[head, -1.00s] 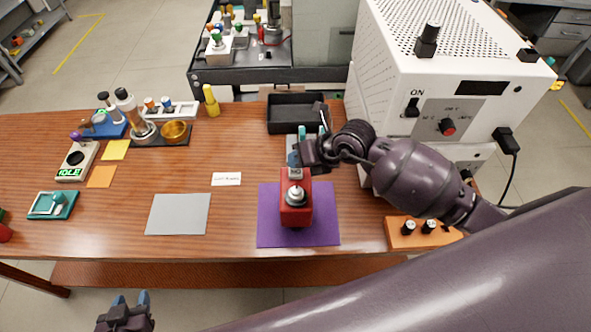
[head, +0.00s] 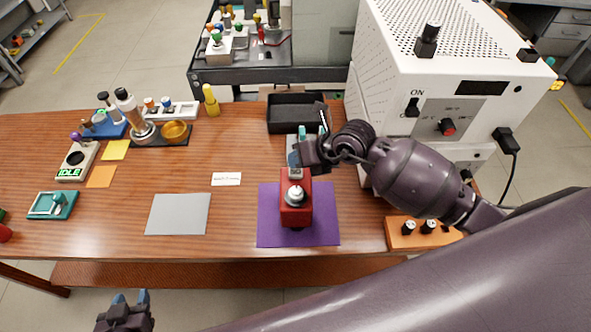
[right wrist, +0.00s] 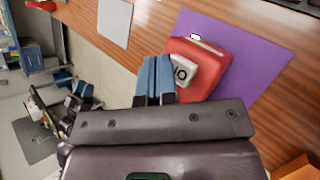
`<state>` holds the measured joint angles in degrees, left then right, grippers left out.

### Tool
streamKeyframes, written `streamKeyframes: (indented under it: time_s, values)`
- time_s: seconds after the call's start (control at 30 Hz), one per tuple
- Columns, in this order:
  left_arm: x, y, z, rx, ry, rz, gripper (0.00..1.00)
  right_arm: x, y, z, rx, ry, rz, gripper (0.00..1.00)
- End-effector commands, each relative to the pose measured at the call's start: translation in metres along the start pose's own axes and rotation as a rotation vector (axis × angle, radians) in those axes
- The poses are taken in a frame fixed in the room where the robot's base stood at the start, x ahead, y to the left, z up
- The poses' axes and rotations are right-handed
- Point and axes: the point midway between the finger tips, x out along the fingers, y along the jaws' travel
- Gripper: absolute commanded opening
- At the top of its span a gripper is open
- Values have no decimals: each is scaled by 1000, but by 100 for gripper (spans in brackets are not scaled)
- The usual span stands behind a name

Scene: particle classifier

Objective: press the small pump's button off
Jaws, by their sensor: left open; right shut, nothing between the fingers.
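The small pump, a red box (head: 296,213) with a pale round fitting on top, stands on a purple mat (head: 325,230). In the right wrist view the red pump (right wrist: 215,66) has a light panel with a dark round button (right wrist: 181,73) marked with a ring. My right gripper (head: 293,159) is shut and empty, at the pump's far end. In the right wrist view its blue fingertips (right wrist: 155,62) are just left of the button; I cannot tell whether they touch the pump. My left gripper (head: 130,296) is open and empty, in front of the table.
A large white oven (head: 450,75) stands close to my right arm. A black tray (head: 296,126) lies behind the pump and an orange block with knobs (head: 405,240) to its right. A grey mat (head: 178,214) on the left is bare, with free table around it.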

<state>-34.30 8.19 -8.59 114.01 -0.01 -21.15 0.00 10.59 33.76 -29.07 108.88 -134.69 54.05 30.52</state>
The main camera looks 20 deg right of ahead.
Motion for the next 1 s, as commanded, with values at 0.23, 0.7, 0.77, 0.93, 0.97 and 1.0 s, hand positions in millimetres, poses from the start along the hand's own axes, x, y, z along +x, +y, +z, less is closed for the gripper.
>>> streamKeyframes:
  time_s: [0.23,0.7,0.77,0.93,0.97,1.0]
  values:
    - [1,0,1,0,0,0,43,5,-4,-4,1,1,0,0]
    - [0,0,2,0,-1,0,43,6,-4,-5,0,0,0,0]
    - [0,0,3,-1,-2,0,43,6,-5,-5,0,0,0,0]
    - [0,0,5,-1,-5,-1,43,8,-5,-6,1,0,0,0]
    - [0,0,5,-1,-5,-1,43,8,-6,-6,1,0,0,0]
    - [0,0,6,-1,-6,-1,43,8,-6,-6,1,0,0,0]
